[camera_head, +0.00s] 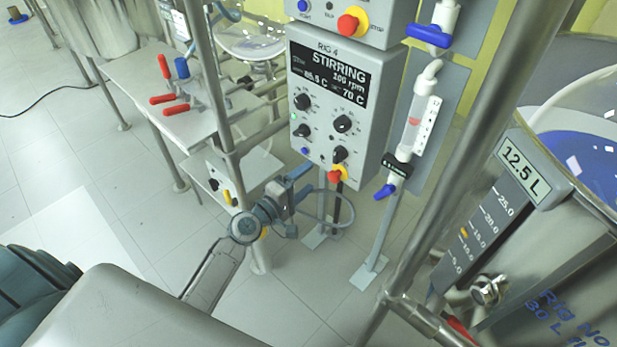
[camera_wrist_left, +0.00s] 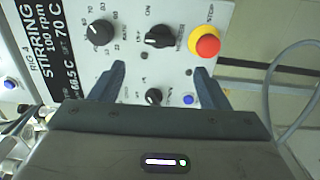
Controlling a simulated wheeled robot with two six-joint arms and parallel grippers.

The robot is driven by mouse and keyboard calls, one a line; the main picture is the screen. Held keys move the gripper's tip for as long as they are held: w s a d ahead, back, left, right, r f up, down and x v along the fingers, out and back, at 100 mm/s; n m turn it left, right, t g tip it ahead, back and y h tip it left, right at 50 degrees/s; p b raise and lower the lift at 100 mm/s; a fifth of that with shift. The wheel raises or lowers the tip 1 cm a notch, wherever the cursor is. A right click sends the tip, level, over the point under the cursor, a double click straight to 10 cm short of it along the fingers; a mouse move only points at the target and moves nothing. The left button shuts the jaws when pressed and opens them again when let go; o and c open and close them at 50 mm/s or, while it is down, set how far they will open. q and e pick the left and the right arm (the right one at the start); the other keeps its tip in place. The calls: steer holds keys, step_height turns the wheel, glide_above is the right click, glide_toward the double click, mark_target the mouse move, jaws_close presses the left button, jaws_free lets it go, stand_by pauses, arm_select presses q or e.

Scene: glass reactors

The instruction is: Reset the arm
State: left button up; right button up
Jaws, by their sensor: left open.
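My left gripper (camera_head: 305,182) is in the head view, below and a little left of the lower part of the grey Rig 4 control box (camera_head: 335,100). Its fingers are apart with nothing between them. In the left wrist view the two dark blue fingers of my left gripper (camera_wrist_left: 158,78) stand wide apart in front of the box's panel (camera_wrist_left: 125,65). A small black knob (camera_wrist_left: 153,97) shows between them, and a red and yellow stop button (camera_wrist_left: 205,44) is beyond the right finger. Whether the fingers touch the panel cannot be told. My right gripper is not in view.
A metal post (camera_head: 213,90) stands left of the box. A clear cylinder with blue valves (camera_head: 415,120) hangs to its right. A large glass reactor with a 12.5 L scale (camera_head: 500,215) fills the right side. A bench with red-handled clamps (camera_head: 170,105) is at left.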

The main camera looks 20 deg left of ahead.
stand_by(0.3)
arm_select(q)
steer(key=s+a+f+m+g+y+p, duration=0.2)
steer(key=s+f+m+g, duration=0.3)
steer(key=f, duration=0.9)
steer(key=s+a+f+m+g+y+p, duration=0.1)
steer(key=s+a+f+g+y, duration=0.15)
steer(key=s+f, duration=0.85)
steer(key=s+a+f+m+g+y+p, duration=0.2)
steer(key=s+f+m+g, duration=0.6)
steer(key=s+f, duration=1.3)
steer(key=s+a, duration=0.1)
steer(key=s, duration=0.3)
steer(key=shift+s+m+p, duration=0.2)
steer(key=shift+m+p, duration=0.1)
steer(key=shift+p, duration=0.05)
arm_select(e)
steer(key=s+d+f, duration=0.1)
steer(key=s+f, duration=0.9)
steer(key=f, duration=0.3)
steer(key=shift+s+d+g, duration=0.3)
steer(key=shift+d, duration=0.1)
